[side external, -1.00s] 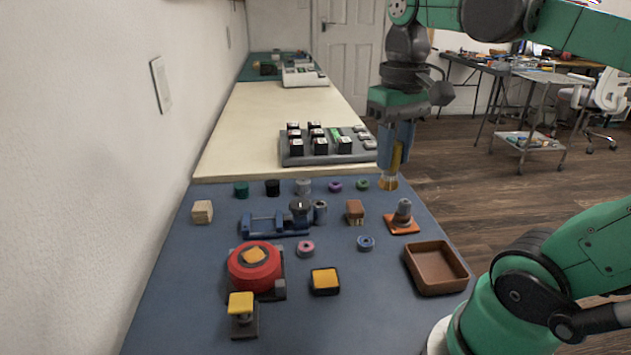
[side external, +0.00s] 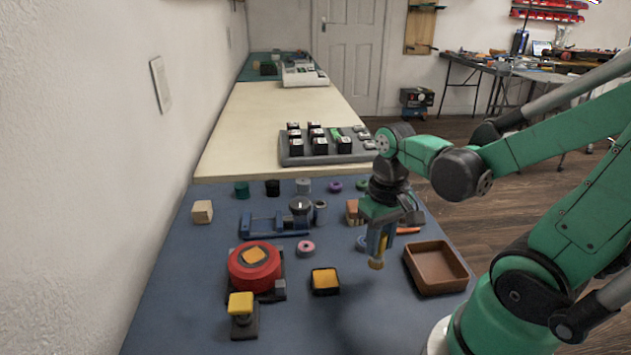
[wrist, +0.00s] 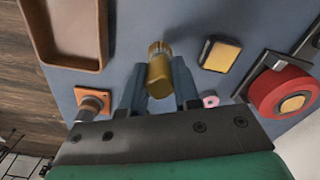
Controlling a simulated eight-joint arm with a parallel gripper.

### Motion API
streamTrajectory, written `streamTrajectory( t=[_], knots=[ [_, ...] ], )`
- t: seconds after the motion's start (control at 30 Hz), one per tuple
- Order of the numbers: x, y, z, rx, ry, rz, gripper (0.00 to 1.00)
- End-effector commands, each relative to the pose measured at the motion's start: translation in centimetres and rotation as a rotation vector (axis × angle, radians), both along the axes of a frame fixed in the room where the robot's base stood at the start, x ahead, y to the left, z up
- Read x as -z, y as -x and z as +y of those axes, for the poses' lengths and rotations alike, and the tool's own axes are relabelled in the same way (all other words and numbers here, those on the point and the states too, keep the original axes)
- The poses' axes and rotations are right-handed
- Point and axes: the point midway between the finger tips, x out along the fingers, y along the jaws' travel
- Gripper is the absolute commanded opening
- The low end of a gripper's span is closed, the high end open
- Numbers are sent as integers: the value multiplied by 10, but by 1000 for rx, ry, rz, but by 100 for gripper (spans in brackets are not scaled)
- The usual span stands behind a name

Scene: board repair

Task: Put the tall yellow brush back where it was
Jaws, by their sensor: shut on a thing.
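The tall yellow brush (side external: 378,252) is held in my gripper (side external: 377,246), its tan lower end pointing down above the blue mat. In the wrist view the brush (wrist: 159,72) stands between the two blue fingers of my gripper (wrist: 160,85), which are shut on it. In the side view it hangs left of the brown tray (side external: 437,284) and right of the black block with the yellow-orange top (side external: 325,281). It appears to be above the mat, though the exact height is hard to tell.
A red round device (side external: 254,267) and a yellow-topped stand (side external: 242,313) are at the left. A pink ring (side external: 306,248) lies mid-mat. My arm partly hides the brown block (side external: 352,211) and the orange-based cone (side external: 408,230). Bare mat (side external: 345,325) lies in front.

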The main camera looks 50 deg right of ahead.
Motion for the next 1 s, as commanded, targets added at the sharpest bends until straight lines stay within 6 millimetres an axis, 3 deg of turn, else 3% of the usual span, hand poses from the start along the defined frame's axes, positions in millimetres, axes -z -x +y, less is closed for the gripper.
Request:
streamTrajectory(
  t=[0.33, 0.8, 0.83, 0.9, 0.93, 1.0],
  knots=[
    [31, 0, 0, 0, 0, 0, 0],
    [37, 0, 0, 0, 0, 0, 0],
    [37, 0, 0, 0, 0, 0, 32],
    [37, 0, 0, 0, 0, 0, 52],
    [37, 0, 0, 0, 0, 0, 58],
    [37, 0, 0, 0, 0, 0, 58]
  ],
)
